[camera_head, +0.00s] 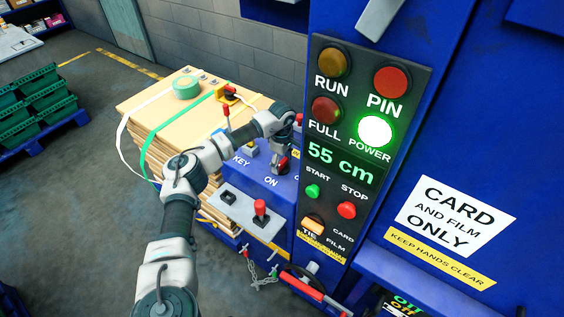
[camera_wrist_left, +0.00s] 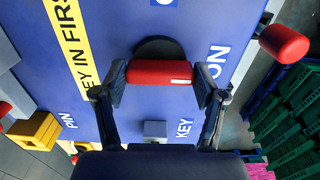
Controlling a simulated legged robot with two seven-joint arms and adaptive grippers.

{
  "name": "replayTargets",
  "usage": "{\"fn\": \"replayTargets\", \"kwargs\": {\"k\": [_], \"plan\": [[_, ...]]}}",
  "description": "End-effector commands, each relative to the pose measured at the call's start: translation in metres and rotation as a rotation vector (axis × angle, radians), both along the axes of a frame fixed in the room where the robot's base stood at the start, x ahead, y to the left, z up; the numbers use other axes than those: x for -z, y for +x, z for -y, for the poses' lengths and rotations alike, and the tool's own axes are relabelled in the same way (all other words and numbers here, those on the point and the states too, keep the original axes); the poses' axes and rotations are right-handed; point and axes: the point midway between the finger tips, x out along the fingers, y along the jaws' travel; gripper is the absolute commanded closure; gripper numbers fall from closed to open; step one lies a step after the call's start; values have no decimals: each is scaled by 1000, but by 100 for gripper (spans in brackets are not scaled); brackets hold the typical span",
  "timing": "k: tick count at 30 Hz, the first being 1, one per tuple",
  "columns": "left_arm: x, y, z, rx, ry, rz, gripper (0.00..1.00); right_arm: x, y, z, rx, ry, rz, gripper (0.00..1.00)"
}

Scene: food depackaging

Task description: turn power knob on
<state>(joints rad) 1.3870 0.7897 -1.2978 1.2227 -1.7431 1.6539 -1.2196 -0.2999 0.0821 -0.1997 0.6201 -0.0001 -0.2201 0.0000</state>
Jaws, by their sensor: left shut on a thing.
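The power knob is a red bar-shaped handle on a dark round base; in the left wrist view the knob (camera_wrist_left: 158,72) lies crosswise between the fingers, a white mark on its end near the "ON" label (camera_wrist_left: 215,62). In the head view the red knob (camera_head: 281,164) shows partly below my wrist. My left gripper (camera_wrist_left: 161,80) is shut on the knob, one finger at each end; in the head view the gripper (camera_head: 287,150) is largely hidden by my wrist. The POWER lamp (camera_head: 375,131) glows bright white-green. My right gripper is not in view.
A key switch block (camera_wrist_left: 155,130) and a yellow block (camera_wrist_left: 35,131) stand near the knob on the blue panel. A red-tipped lever (camera_head: 260,208) stands below it. A strapped cardboard stack (camera_head: 160,105) is behind my arm. Green crates (camera_head: 40,100) stand far left.

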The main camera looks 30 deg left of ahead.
Motion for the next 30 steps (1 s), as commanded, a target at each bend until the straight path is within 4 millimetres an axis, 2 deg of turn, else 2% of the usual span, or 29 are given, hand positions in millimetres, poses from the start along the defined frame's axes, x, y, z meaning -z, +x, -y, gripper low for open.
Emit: {"fn": "replayTargets", "kwargs": {"k": [18, 19, 21, 30], "plan": [[-1, 1, -1, 37, 1, 6, 64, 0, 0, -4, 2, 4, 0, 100], [-2, 1, -1, 37, 1, 6, 22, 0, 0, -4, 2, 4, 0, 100], [-1, 1, -1, 37, 1, 5, 4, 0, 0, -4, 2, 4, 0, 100], [-1, 0, 0, 37, 1, 3, 4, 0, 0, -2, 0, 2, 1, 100]]}}
